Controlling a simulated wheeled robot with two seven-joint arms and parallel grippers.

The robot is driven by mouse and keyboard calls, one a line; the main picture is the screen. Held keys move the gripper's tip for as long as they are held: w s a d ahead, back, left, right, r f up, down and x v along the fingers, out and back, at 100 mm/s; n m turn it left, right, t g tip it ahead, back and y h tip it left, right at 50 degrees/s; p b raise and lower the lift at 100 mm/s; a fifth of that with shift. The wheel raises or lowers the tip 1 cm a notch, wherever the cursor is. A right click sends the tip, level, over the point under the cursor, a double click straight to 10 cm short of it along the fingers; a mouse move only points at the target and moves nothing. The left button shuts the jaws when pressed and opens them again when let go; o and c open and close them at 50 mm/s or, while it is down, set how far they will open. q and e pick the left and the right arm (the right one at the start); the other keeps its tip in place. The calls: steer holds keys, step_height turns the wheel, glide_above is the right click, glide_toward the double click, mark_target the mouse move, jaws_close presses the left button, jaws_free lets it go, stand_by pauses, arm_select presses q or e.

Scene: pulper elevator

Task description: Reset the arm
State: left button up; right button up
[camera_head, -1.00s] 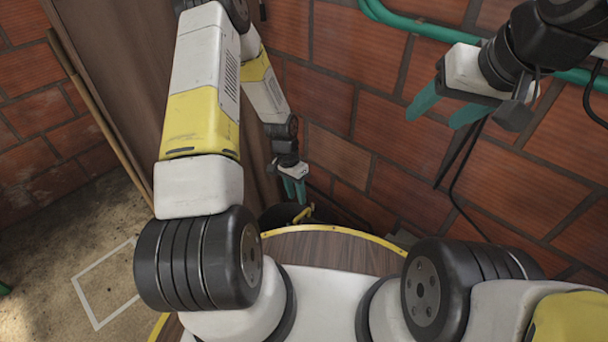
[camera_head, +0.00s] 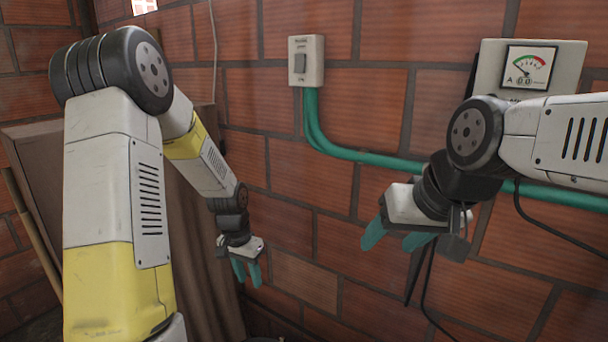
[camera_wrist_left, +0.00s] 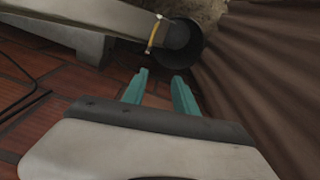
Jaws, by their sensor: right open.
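My left gripper (camera_head: 247,275) hangs pointing down in front of the brick wall, beside the brown panel. Its two teal fingers stand apart with nothing between them, as the left wrist view (camera_wrist_left: 158,88) also shows. My right gripper (camera_head: 394,240) is at the right in the head view, below the green pipe. Its teal fingers are apart and empty, pointing down and to the left. Both my arms are raised and bent, clear of each other.
A white switch box (camera_head: 306,60) and a meter panel (camera_head: 568,62) are on the wall. A green pipe (camera_head: 372,160) runs from the switch to the right. A brown panel (camera_head: 205,290) stands left. The left wrist view shows a grey tube (camera_wrist_left: 100,14) and a dark round container (camera_wrist_left: 190,52).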

arm_select(q)
steer(key=s+r+n+t, duration=0.1)
steer(key=s+r, duration=0.3)
steer(key=r, duration=0.5)
steer(key=s+r+n+t, duration=0.1)
steer(key=s+r+t, duration=0.15)
steer(key=r, duration=0.55)
steer(key=s+r+n+t, duration=0.1)
steer(key=s+r, duration=0.3)
steer(key=s, duration=0.2)
steer(key=s+r+n+h, duration=0.1)
steer(key=s+r, duration=0.3)
steer(key=s, duration=0.3)
steer(key=shift+d+r+t, duration=0.15)
steer(key=shift+d+t, duration=0.15)
steer(key=shift+t, duration=0.05)
